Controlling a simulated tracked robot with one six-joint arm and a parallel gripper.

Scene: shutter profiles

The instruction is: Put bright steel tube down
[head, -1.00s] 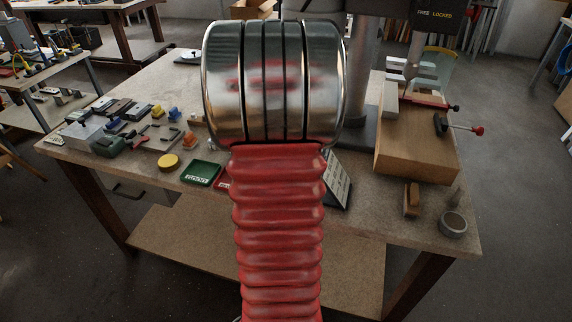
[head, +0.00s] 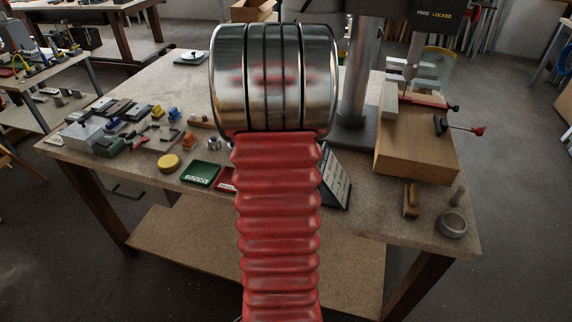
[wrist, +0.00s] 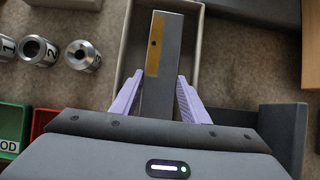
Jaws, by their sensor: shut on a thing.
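In the wrist view a long, square-sided grey piece (wrist: 180,70), which I take to be the bright steel tube, stands between the two lilac fingers of my gripper (wrist: 161,85). It has a tan strip with a small dark hole on one side. My gripper is shut on it. A shallow light-walled tray (wrist: 124,62) lies around and below the piece. I cannot tell whether the piece touches the tray floor. In the head view my own arm hides the gripper and the piece.
Numbered steel cylinders (wrist: 83,56) lie left of the tray, near a green bin (wrist: 12,122) and a red bin (wrist: 42,122). A dark angled stand (wrist: 282,130) is at the right. In the head view the workbench (head: 300,205) also carries a wooden block (head: 415,150) and a drill press column (head: 355,80).

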